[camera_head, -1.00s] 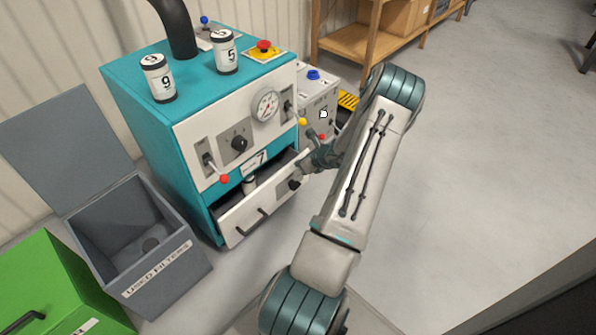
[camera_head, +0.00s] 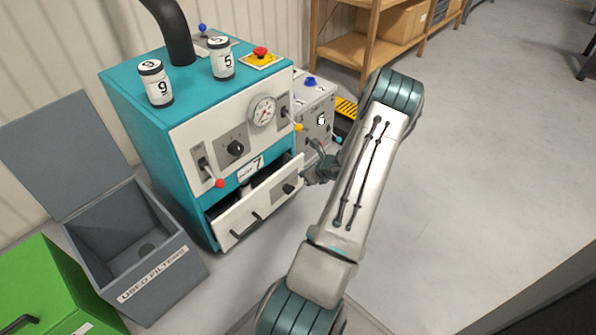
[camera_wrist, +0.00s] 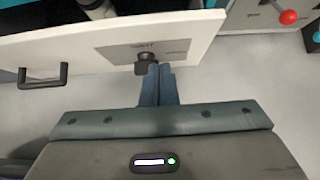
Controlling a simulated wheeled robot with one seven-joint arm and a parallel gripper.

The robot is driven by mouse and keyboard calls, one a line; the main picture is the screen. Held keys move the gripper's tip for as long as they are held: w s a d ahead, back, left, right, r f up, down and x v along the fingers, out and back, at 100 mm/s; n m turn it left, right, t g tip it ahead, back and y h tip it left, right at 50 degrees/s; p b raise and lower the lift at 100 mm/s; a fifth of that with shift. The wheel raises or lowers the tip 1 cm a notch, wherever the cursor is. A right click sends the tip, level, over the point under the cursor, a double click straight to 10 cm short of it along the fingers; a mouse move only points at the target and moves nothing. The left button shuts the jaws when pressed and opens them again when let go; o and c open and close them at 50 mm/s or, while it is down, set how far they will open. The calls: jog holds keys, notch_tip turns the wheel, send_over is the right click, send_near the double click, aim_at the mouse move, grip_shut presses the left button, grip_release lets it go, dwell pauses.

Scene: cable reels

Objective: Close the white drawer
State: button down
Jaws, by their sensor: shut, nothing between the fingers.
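The white drawer (camera_head: 252,214) sticks out of the lower front of the teal machine (camera_head: 150,130). A dark handle (camera_head: 246,229) and a dark knob (camera_head: 288,188) are on its front. In the wrist view the drawer's white front (camera_wrist: 95,52) crosses the top, with its handle (camera_wrist: 43,76) at the left and the knob (camera_wrist: 146,62) in the middle. My gripper (camera_wrist: 158,70) is shut and empty, its fingertips right at the knob; I cannot tell whether they touch it. In the head view my gripper (camera_head: 308,178) is beside the drawer's right end.
A grey bin (camera_head: 130,240) labelled for used filters, with its lid up, and a green box (camera_head: 45,285) stand at the left. Filters 9 (camera_head: 155,83) and 5 (camera_head: 221,59) stand on the machine. A grey cabinet (camera_head: 315,110) is behind my arm. The floor at the right is clear.

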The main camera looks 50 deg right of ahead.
jog(key=p+v, duration=0.3)
jog(key=v, duration=0.6)
jog(key=t+p, duration=0.3)
send_near(283, 174)
notch_tip(283, 174, down, 3)
jog(key=w, duration=0.4)
jog(key=shift+w+a+f+b, duration=0.1)
jog(key=shift+w+f+b, duration=0.05)
jog(key=shift+w+b, duration=0.2)
jog(key=shift+w, duration=0.45)
